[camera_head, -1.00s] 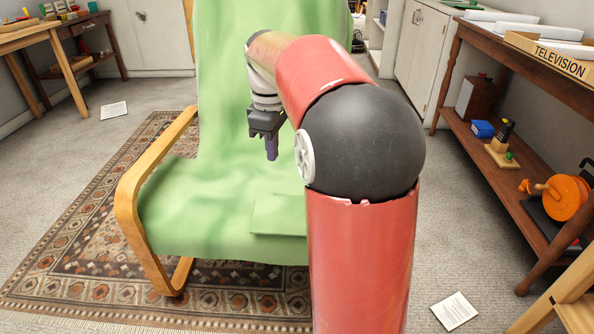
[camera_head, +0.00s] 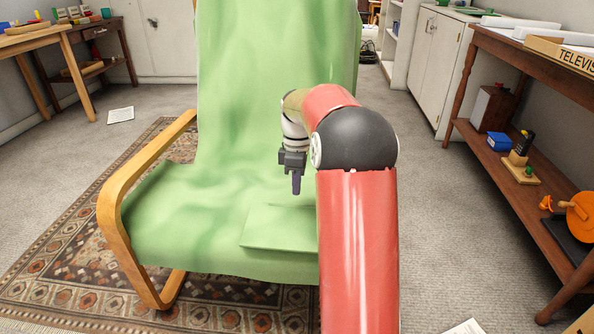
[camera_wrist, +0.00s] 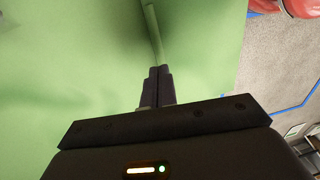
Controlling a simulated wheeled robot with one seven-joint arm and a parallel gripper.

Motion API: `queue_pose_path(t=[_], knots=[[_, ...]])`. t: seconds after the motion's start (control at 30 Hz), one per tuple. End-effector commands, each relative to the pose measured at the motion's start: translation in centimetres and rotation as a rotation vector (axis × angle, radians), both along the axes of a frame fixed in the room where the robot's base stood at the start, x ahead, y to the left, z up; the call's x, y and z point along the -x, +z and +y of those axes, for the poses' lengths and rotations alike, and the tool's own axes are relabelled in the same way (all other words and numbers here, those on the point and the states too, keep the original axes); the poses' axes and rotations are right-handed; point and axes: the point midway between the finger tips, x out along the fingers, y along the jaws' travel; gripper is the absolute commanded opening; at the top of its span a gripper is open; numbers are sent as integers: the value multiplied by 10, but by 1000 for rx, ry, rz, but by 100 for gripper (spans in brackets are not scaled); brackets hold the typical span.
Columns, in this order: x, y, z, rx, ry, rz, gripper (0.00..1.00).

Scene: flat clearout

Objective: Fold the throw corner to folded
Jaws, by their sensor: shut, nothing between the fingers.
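A light green throw (camera_head: 180,225) covers the back and seat of a wooden-framed armchair (camera_head: 118,215). A flat folded-over piece, the throw corner (camera_head: 275,232), lies on the front right of the seat; my arm hides its right end. My gripper (camera_head: 296,190) points down above the seat, just behind that piece in the head view. Its fingers are shut and empty. In the wrist view my gripper (camera_wrist: 160,72) has its fingertips together, with green throw (camera_wrist: 70,70) beyond them and a raised crease or edge running up from the tips. I cannot tell whether the tips touch the cloth.
A patterned rug (camera_head: 60,265) lies under the chair. A wooden shelf table (camera_head: 530,190) with toys stands at the right, a small desk (camera_head: 85,50) at the back left. Paper sheets (camera_head: 120,115) lie on the grey carpet.

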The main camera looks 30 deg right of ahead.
Motion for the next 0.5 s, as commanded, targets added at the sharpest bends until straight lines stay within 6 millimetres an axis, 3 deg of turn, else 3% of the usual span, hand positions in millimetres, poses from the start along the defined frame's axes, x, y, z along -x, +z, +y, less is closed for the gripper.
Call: queue_pose_path(t=[0.03,0.2,0.5], knots=[[1,-11,1,0,0,2,0],[3,-29,2,0,0,0,0],[4,-35,3,1,0,-1,0]])
